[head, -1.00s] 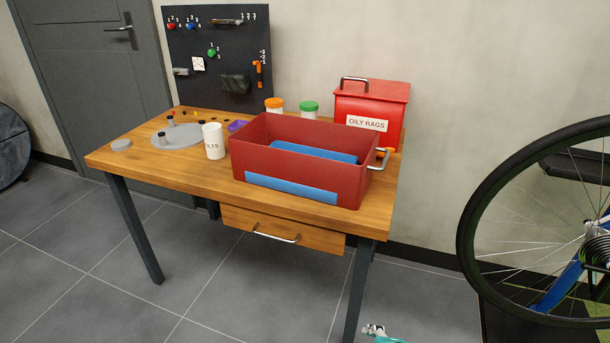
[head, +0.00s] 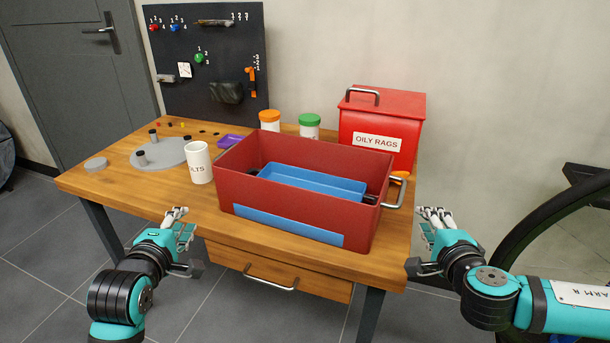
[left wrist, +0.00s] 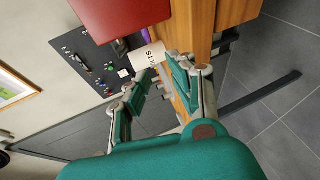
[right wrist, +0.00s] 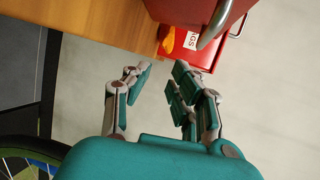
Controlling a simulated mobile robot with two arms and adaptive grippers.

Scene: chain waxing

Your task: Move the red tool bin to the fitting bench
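The red tool bin (head: 290,226) stands on the wooden bench (head: 110,182), with a blue tray (head: 310,184) inside it and a blue strip on its front. A metal handle (head: 394,193) shows on its right side; the left side's handle is hidden. My left gripper (head: 178,222) is open and empty in front of the bench's front edge, left of the bin. My right gripper (head: 432,220) is open and empty, right of the bin and apart from its handle. The bin also shows in the left wrist view (left wrist: 115,15) and the right wrist view (right wrist: 195,10).
A white cup (head: 199,163) stands close to the bin's left. A red oily rags box (head: 382,125) and jars with orange (head: 269,115) and green (head: 309,119) lids stand behind. A bike wheel (head: 520,235) is at right. A drawer (head: 275,272) sits below the bench top.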

